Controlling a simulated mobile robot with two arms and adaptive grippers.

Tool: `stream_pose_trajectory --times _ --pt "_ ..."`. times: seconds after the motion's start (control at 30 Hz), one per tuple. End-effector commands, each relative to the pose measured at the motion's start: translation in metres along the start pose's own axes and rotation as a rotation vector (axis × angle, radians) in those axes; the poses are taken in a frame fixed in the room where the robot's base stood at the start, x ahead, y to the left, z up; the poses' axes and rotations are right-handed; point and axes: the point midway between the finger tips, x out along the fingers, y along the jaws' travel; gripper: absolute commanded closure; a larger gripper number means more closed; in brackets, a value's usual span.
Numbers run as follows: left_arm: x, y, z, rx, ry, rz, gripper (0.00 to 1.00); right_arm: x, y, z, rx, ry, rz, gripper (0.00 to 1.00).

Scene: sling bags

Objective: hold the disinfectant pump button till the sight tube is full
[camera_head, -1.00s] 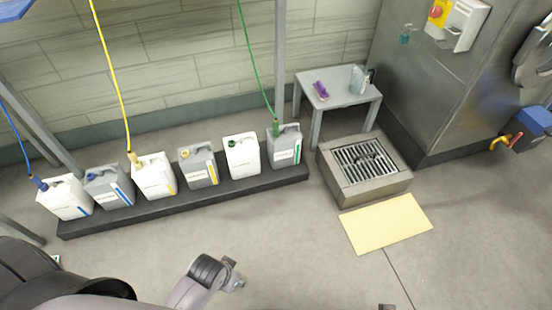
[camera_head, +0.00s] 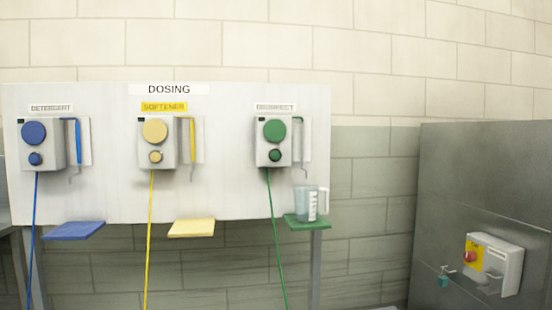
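The disinfect pump (camera_head: 271,140) is a light grey box at the right of the dosing panel, under a label reading DISINFECT. It has a large green disc and a smaller dark green button (camera_head: 275,155) below. A green sight tube (camera_head: 300,135) is beside it on a white backing; its fill level is too small to tell. A clear measuring jug (camera_head: 308,203) stands upright on the green shelf (camera_head: 306,223) below the tube. A green hose (camera_head: 275,240) runs down from the pump. Neither gripper shows in the current view.
The white dosing panel (camera_head: 110,190) also carries a blue detergent pump (camera_head: 42,142) and a yellow softener pump (camera_head: 157,142), each with a tube and a shelf. At right, a steel cabinet (camera_head: 460,170) carries a box with a red knob (camera_head: 470,256).

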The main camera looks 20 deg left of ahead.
Motion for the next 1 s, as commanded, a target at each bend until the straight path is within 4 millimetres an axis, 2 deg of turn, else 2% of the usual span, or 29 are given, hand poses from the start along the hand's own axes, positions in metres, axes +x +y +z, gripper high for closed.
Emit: stream_pose_trajectory --times 0.47,1.0 --pt "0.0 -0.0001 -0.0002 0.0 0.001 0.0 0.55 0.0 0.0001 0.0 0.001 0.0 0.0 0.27" --pt "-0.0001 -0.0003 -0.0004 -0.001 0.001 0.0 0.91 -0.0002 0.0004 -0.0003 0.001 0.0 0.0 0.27"
